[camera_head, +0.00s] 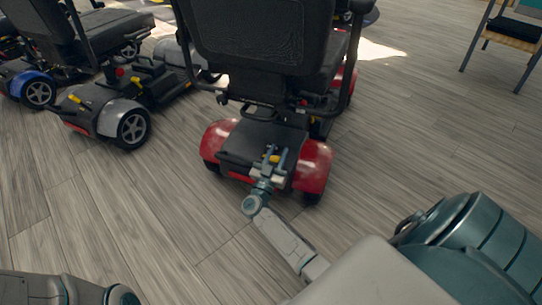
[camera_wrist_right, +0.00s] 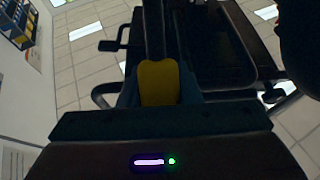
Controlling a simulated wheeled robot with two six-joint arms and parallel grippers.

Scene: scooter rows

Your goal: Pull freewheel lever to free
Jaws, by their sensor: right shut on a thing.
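The red scooter (camera_head: 311,165) stands with its rear toward me, its black seat back above. The freewheel lever (camera_head: 272,158) is a small yellow piece at the rear deck, and it shows large in the right wrist view (camera_wrist_right: 158,82). My right gripper (camera_head: 275,152) reaches over the rear deck and is shut on the yellow lever, with its fingers on both sides of it. The lower end of the lever is hidden. My left gripper is out of view; only part of the left arm shows at the bottom left.
A grey scooter (camera_head: 112,118) and a blue scooter (camera_head: 38,90) stand to the left. A chair (camera_head: 510,35) is at the top right. The wooden floor (camera_head: 120,210) is clear around the red scooter's rear and right side.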

